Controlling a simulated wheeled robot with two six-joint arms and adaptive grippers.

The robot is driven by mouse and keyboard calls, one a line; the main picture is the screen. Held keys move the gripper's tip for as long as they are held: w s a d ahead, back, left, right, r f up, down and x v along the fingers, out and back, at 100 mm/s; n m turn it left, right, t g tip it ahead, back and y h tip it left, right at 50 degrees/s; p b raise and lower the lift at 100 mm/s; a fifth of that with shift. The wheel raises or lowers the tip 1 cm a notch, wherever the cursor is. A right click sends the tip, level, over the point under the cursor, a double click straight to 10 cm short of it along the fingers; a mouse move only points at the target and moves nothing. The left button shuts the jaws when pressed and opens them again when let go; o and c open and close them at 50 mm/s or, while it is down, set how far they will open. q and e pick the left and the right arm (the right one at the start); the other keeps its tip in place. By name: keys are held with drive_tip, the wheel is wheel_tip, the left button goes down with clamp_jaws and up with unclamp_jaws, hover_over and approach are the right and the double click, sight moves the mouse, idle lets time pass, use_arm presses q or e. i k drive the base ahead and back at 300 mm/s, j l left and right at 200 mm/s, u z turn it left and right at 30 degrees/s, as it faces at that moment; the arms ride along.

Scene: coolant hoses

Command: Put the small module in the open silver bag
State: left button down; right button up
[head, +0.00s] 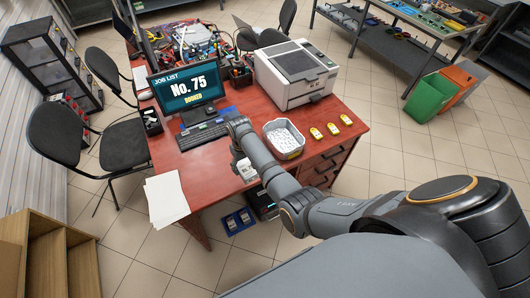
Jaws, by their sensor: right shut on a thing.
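My right arm reaches from the lower right over the red desk (205,160). Its gripper (238,153) points down near the desk's front edge, largely hidden behind its own wrist. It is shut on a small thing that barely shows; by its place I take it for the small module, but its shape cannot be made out. A pale silver-white thing (246,169) shows just under the gripper at the desk's front edge. It may be the open silver bag; its mouth is not clear, and I cannot tell whether the gripper touches it. My left gripper is not in view.
A white tub (283,153) of white pieces stands right of the gripper, beside several yellow devices (332,129). A printer (297,75), a monitor (187,87) and a keyboard (202,136) stand behind. Papers (166,199) lie at the left.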

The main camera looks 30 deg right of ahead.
sight(282, 141)
drive_tip(key=i+l, duration=0.1)
drive_tip(key=l, duration=0.25)
drive_tip(key=i+l, duration=0.15)
drive_tip(key=l, duration=0.2)
drive_tip(key=i+l, duration=0.1)
drive_tip(key=l, duration=0.25)
drive_tip(key=i+l, duration=0.2)
